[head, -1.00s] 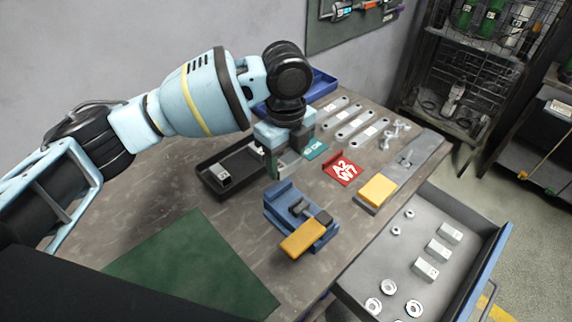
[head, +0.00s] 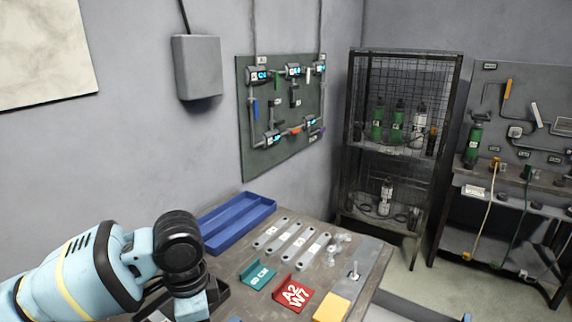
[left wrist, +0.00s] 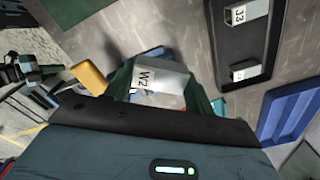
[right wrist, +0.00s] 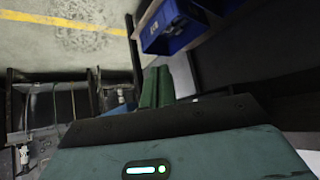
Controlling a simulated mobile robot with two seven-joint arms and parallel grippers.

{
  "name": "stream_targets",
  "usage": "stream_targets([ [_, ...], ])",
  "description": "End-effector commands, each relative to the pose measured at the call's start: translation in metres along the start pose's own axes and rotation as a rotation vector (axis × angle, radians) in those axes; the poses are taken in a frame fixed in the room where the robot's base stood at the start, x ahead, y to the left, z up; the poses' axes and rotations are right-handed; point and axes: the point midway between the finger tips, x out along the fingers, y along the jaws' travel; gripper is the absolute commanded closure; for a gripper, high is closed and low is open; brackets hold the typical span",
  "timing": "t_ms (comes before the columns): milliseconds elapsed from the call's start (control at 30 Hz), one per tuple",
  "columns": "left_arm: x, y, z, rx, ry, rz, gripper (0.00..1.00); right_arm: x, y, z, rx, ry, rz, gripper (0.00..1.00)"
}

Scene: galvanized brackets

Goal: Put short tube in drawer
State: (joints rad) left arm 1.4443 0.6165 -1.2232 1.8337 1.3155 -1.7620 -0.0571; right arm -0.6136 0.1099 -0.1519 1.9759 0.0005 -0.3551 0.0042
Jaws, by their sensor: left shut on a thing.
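My left gripper (left wrist: 160,88) is shut on a short pale grey tube (left wrist: 158,80) labelled W2, with a green finger on each side. In the head view the left wrist is at the bottom edge, and its fingers and the tube are out of the picture. A black tray (left wrist: 213,45) with two more short tubes (left wrist: 245,12) lies beside the held tube in the left wrist view. The drawer (head: 400,312) shows only as a sliver at the bottom right of the head view. My right gripper (right wrist: 156,87) has its green fingers together, away from the table, with nothing visible between them.
On the table are a long blue tray (head: 238,222), several flat brackets (head: 290,240), a teal bracket (head: 257,274), a red bracket (head: 292,294) and a yellow block (head: 331,308). A wire cabinet (head: 395,150) stands behind. A blue bin (right wrist: 172,25) is near the right gripper.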

Motion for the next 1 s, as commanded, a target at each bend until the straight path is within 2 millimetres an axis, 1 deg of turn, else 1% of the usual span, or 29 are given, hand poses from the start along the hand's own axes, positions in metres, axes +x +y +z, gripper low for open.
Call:
stream_targets([
  [33,0.001,0.003,0.007,-0.075,0.000,0.000,0.69,0.000,0.000,-0.001,0.000,0.002,0.000,1.00],
  [400,0.009,0.023,0.046,-0.666,-0.002,-0.001,0.69,-0.001,0.002,-0.005,-0.008,0.009,0.001,1.00],
  [600,0.011,0.035,0.065,-0.955,-0.005,-0.002,0.69,-0.002,0.005,-0.006,-0.019,0.010,0.002,1.00],
  [800,0.013,0.043,0.076,-1.140,-0.006,-0.002,0.69,-0.002,0.005,-0.007,-0.020,0.012,0.002,1.00],
  [1000,0.013,0.046,0.079,-1.198,-0.007,-0.002,0.69,-0.002,0.005,-0.007,-0.019,0.012,0.003,1.00],
])
